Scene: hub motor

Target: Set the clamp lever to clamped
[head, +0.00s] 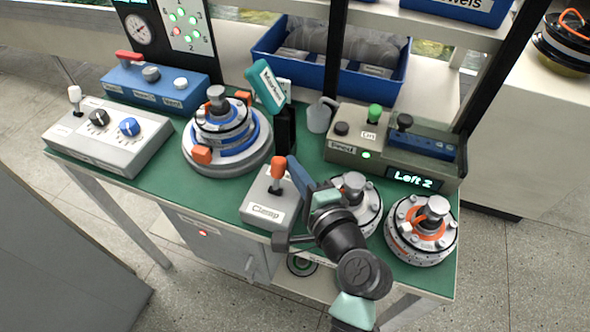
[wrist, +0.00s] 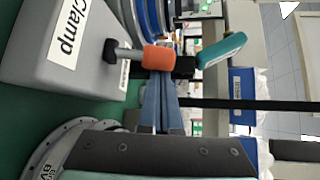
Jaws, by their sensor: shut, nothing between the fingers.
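The clamp lever has an orange knob (head: 278,167) on a short dark stem and rises from a light grey box labelled "Clamp" (head: 264,211) at the front middle of the bench. In the wrist view the knob (wrist: 158,57) and the box (wrist: 62,45) show at the upper left, turned sideways. My gripper (head: 292,162) is shut and empty. Its blue fingers (wrist: 160,78) end right beside the knob, to its right in the head view. I cannot tell whether they touch it. The lever stands roughly upright in the head view.
A motor hub stack (head: 228,148) on a round base is left of the clamp box. Two more hubs, one orange-ringed (head: 421,232), stand to the right.

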